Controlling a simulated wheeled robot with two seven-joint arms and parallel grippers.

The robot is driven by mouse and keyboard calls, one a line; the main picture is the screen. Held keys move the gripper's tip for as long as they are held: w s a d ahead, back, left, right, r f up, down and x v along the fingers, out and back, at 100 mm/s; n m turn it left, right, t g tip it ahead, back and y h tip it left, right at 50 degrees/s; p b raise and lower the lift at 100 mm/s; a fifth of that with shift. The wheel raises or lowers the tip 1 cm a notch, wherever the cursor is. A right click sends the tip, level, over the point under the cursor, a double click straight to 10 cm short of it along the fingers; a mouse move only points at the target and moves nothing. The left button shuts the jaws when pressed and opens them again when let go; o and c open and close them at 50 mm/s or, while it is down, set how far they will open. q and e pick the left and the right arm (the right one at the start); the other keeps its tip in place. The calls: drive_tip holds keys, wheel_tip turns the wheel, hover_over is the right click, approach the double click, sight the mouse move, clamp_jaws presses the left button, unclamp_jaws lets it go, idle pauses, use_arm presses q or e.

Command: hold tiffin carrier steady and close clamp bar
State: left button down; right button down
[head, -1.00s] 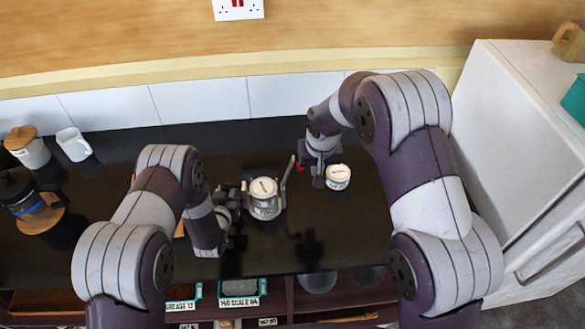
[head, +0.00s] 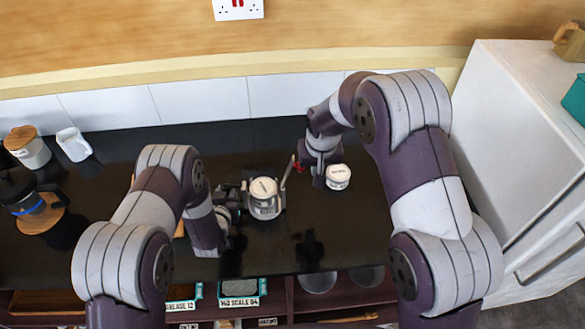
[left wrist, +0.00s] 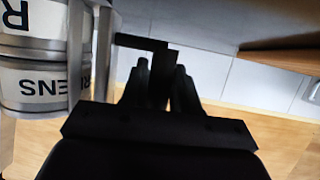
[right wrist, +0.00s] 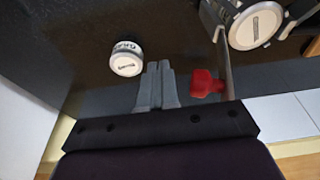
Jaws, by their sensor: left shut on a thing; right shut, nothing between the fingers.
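The tiffin carrier (head: 264,206) stands upright on the dark counter, a metal stack with a round pale lid and a metal frame. My left gripper (left wrist: 160,68) is shut on a dark handle (left wrist: 138,41) at the carrier's left side; the lettered tins (left wrist: 35,85) show beside it in the left wrist view. The clamp bar (head: 288,173) leans up and outward from the carrier's right side. Its red knob (right wrist: 205,83) shows in the right wrist view. My right gripper (right wrist: 160,68) is shut and empty, beside the knob and apart from it.
A small lidded white jar (head: 338,178) stands just right of my right gripper. A coffee press (head: 20,198), lidded canister (head: 28,150) and white mug (head: 73,145) stand at the left. A white cabinet (head: 510,130) bounds the right. The counter in front of the carrier is clear.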

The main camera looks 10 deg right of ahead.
sight(285, 178)
drive_tip(key=shift+w+a, duration=0.15)
drive_tip(key=shift+a, duration=1.5)
drive_tip(key=shift+w+a, duration=0.2)
drive_tip(key=shift+a, duration=1.5)
drive_tip(key=shift+w+a, duration=0.15)
drive_tip(key=shift+a, duration=1.5)
drive_tip(key=shift+d, duration=0.15)
drive_tip(key=shift+s+d, duration=0.1)
drive_tip(key=shift+d, duration=0.8)
drive_tip(key=w+v, duration=0.2)
drive_tip(key=v, duration=0.6)
drive_tip(key=shift+r, duration=0.15)
use_arm(q)
drive_tip(key=c, duration=0.8)
unclamp_jaws()
use_arm(e)
drive_tip(key=shift+s, duration=0.1)
